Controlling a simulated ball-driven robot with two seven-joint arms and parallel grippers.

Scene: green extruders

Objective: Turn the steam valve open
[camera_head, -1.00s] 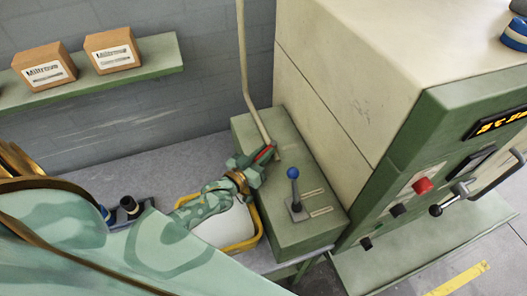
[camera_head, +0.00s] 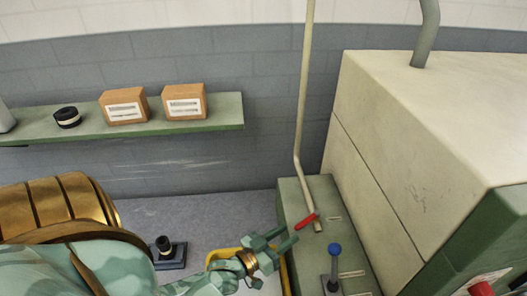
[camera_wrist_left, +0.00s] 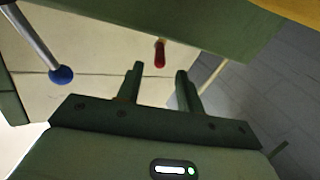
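The steam valve has a red lever handle (camera_head: 306,221) at the foot of a cream pipe (camera_head: 304,110), on top of a green box (camera_head: 295,200). The handle lies slanted, its lower-left end toward my left gripper (camera_head: 289,235). My left gripper is just lower left of the handle, its fingers apart and nothing held between them. In the left wrist view the red handle (camera_wrist_left: 160,52) shows just beyond the gap between the open fingertips (camera_wrist_left: 160,69). I cannot tell whether they touch it. My right gripper is not in view.
A blue-knobbed lever (camera_head: 334,250) stands on the same green box, right of the handle. A large cream machine (camera_head: 400,150) rises to the right. A shelf (camera_head: 225,111) with two cartons is on the wall.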

